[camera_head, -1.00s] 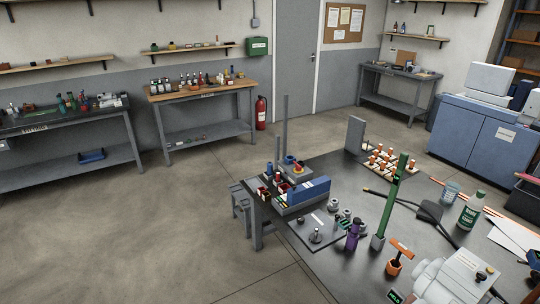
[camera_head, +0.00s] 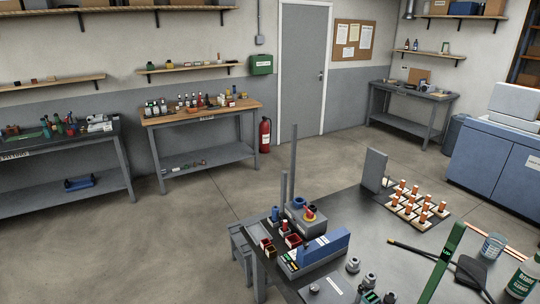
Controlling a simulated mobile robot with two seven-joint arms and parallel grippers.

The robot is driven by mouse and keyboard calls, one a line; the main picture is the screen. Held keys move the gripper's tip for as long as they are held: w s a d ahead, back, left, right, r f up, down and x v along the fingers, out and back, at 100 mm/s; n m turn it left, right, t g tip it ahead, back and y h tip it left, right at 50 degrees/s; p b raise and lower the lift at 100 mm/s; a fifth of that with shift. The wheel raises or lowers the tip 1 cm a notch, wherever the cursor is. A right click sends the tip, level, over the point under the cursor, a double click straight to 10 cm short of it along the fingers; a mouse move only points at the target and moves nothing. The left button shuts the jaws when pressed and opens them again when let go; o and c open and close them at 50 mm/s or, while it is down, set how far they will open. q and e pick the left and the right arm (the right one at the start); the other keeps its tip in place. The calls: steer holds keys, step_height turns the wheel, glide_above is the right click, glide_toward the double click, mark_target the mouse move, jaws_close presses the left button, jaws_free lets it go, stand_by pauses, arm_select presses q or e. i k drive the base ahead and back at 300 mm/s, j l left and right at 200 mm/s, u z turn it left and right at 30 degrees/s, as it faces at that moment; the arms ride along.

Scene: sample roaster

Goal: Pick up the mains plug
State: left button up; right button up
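I cannot make out a mains plug in this view. A thin black rod or cable (camera_head: 420,250) with a pale tip lies on the dark table (camera_head: 345,222) at the lower right. It runs to a flat black piece (camera_head: 470,272); I cannot tell whether either belongs to the plug. Neither of my grippers is in view.
A green upright bar (camera_head: 443,264), a clear jar (camera_head: 493,246) and a green-labelled bottle (camera_head: 525,277) stand at the lower right. A blue block (camera_head: 325,248) and a rack of orange-topped pieces (camera_head: 413,207) are on the table. Open floor (camera_head: 175,240) lies left.

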mark_target(274, 210)
steer(key=i, duration=2.55)
steer(key=i+u, duration=0.15)
steer(key=i, duration=0.3)
steer(key=i+l+u, duration=0.1)
steer(key=i, duration=0.3)
